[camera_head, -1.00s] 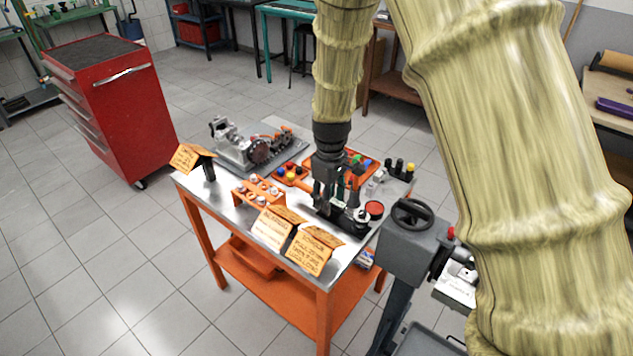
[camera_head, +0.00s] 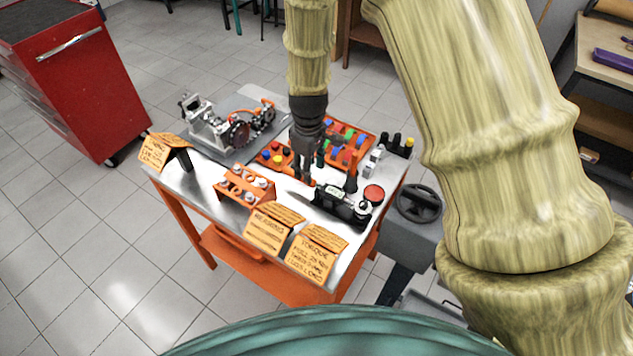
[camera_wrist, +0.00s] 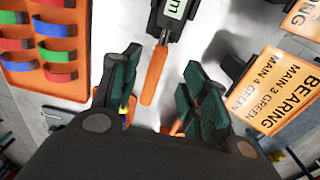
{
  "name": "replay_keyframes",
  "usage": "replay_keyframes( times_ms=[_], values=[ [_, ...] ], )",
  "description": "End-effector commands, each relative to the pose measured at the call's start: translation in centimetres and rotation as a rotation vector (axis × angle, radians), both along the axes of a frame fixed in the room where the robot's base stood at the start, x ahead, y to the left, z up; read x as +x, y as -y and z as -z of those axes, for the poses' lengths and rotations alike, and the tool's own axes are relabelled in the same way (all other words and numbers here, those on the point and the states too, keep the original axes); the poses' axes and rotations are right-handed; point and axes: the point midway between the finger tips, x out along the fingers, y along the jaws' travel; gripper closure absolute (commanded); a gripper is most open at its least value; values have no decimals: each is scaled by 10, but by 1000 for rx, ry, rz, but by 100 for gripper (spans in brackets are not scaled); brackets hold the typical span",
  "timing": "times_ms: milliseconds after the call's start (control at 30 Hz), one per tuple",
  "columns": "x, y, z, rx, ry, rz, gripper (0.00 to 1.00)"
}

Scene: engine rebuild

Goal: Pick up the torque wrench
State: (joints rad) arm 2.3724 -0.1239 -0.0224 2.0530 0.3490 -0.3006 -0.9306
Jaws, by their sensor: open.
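The torque wrench appears to be the tool with an orange handle (camera_wrist: 154,75) and a dark body with a lit display (camera_wrist: 173,9) in the wrist view. In the head view a dark body with a small display (camera_head: 337,197) lies on the metal-topped table (camera_head: 208,190); its orange handle is hard to make out there. My gripper (camera_wrist: 160,95) is open, with the orange handle between and slightly beyond its green-padded fingertips, not gripped. In the head view my gripper (camera_head: 303,172) points down, just left of the dark body.
An orange tray of coloured shells (camera_head: 345,143), an engine assembly (camera_head: 225,125) and an orange holder (camera_head: 243,186) share the table. Orange signs (camera_head: 268,228) stand along its front edge. A red round-topped item (camera_head: 374,194) and a grey handwheel stand (camera_head: 415,205) are to the right.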

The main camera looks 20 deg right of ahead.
Motion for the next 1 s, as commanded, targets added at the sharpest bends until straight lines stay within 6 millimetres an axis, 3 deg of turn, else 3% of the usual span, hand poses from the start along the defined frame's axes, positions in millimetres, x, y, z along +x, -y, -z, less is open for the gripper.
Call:
replay_keyframes(
  times_ms=[267, 667, 1000],
  values=[
    [27, 0, 29, 1, -35, 3, 55],
    [12, 0, 59, 2, -25, 4, 55],
    [21, 0, 75, 0, -33, 4, 55]
  ],
)
